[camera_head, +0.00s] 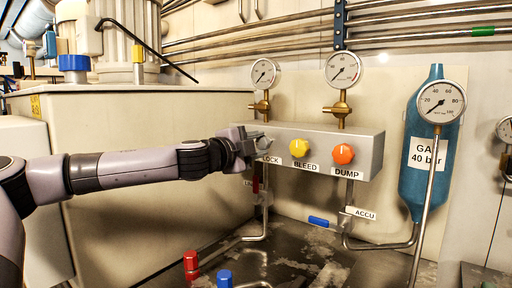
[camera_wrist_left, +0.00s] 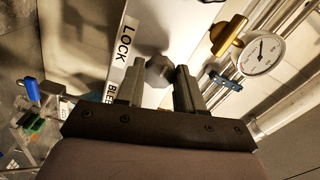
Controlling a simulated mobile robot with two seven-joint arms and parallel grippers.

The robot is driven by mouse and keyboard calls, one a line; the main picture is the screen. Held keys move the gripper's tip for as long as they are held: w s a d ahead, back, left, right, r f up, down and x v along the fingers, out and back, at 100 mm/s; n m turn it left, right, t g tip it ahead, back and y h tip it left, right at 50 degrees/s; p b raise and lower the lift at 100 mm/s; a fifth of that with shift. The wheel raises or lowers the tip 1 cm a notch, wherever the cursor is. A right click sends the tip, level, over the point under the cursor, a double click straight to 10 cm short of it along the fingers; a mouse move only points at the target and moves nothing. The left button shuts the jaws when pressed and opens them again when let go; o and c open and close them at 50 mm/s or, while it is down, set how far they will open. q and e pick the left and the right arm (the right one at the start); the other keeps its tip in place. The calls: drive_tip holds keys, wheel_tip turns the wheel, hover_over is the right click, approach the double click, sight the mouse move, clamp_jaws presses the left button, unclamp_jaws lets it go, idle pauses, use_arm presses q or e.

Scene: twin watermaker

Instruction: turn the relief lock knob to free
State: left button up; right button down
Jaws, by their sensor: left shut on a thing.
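The relief lock knob is a grey, faceted knob (camera_wrist_left: 158,71) beside the LOCK label (camera_wrist_left: 126,40) in the left wrist view. My left gripper (camera_wrist_left: 160,77) has one finger on each side of it and is shut on it. In the head view, my left gripper (camera_head: 250,146) reaches the left end of the grey valve panel (camera_head: 368,150) and hides most of the knob. The LOCK label (camera_head: 271,160) shows just below. Whether the knob stands at locked or free cannot be read. My right gripper is out of view.
A yellow BLEED knob (camera_head: 299,148) and an orange DUMP knob (camera_head: 343,153) sit to the right on the panel. Two gauges (camera_head: 264,73) (camera_head: 343,69) stand above. A blue gas cylinder (camera_head: 420,185) is further right. A large pale housing (camera_head: 130,185) stands behind my left arm.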

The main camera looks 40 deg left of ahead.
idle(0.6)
use_arm(q)
drive_tip(key=o, duration=1)
drive_tip(key=shift+o, duration=0.2)
drive_tip(key=shift+s, duration=0.15)
